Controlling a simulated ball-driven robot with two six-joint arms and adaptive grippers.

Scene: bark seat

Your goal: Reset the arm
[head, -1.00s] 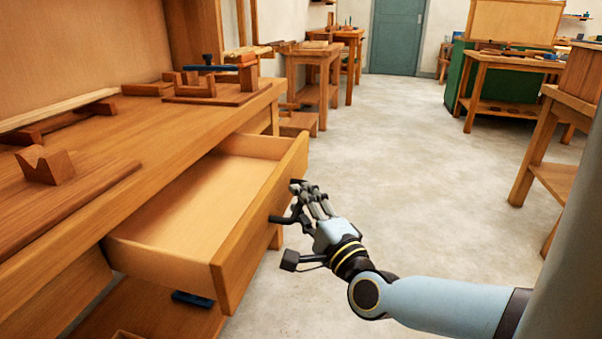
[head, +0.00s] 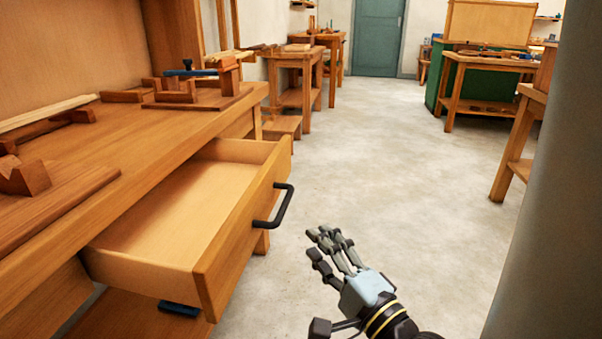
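My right gripper (head: 328,262) is in the lower middle of the head view, to the right of the open drawer. Its fingers are spread and nothing is between them. It is apart from the black drawer handle (head: 284,207), with floor showing between them. The drawer (head: 240,243) is pulled out of the wooden workbench and looks empty inside. My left gripper is not in view.
The workbench (head: 150,138) fills the left side, with wooden jigs, a blue clamp (head: 190,71) and boards on top. A blue item (head: 179,308) lies below the drawer. Other benches stand farther back. The concrete floor (head: 400,170) is clear in the middle.

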